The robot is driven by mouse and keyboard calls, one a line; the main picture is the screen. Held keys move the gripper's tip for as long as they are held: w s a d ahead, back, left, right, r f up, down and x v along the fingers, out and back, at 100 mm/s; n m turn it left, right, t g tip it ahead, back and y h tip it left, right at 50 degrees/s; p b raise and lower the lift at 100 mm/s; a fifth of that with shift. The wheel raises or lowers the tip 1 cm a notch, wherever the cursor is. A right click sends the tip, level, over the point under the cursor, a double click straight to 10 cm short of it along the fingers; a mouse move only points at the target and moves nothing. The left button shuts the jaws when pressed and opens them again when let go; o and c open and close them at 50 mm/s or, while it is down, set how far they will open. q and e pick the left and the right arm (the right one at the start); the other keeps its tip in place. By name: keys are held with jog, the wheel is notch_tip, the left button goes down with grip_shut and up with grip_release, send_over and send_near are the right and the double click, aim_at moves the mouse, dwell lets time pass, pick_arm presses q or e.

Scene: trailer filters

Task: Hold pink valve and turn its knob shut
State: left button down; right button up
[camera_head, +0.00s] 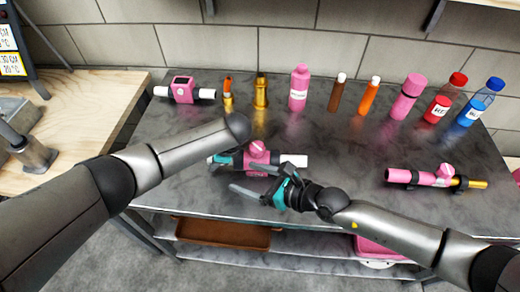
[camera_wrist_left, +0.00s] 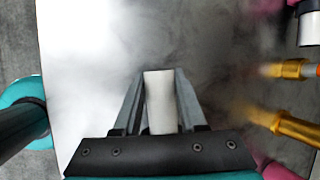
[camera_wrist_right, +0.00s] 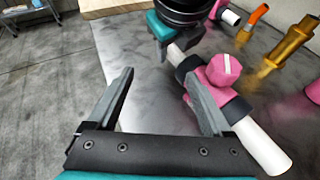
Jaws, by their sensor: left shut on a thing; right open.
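The pink valve (camera_head: 260,162) lies level over the steel table near its front edge, with white pipe ends on both sides and a round pink knob (camera_head: 257,148) on top. The knob also shows in the right wrist view (camera_wrist_right: 224,70), with a white line across its face. My left gripper (camera_wrist_left: 160,76) is shut on a white pipe end (camera_wrist_left: 159,105) of the valve. My right gripper (camera_head: 240,178) is open and empty at the valve's front side. In the right wrist view, its right finger is close beside the valve body, below the knob; I cannot tell whether they touch.
A second pink valve with a display (camera_head: 183,90), brass fittings (camera_head: 261,92) and several bottles, including a pink one (camera_head: 299,88), stand along the back. A pink-and-brass pipe assembly (camera_head: 435,177) lies at right. The steel table (camera_head: 340,135) is clear behind the valve.

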aim_at(261, 153)
jog(key=s+d+m+t, duration=0.1)
jog(key=d+t, duration=0.2)
jog(key=s+d+f+m+t, duration=0.1)
jog(key=d+t, duration=0.1)
jog(key=shift+s+f+m, duration=0.1)
jog(key=shift+s+m, duration=0.2)
jog(key=w+a+t, duration=0.1)
jog(key=w, duration=0.2)
jog(key=w+r+m+t+h, duration=0.1)
jog(key=w, duration=0.3)
jog(key=w+a, duration=0.1)
jog(key=w, duration=0.2)
jog(key=shift+w+a+r+m+t+h, duration=0.2)
jog(key=shift+w+a+m+t+h, duration=0.1)
jog(key=shift+a+m+t, duration=0.1)
grip_shut()
dwell(0.3)
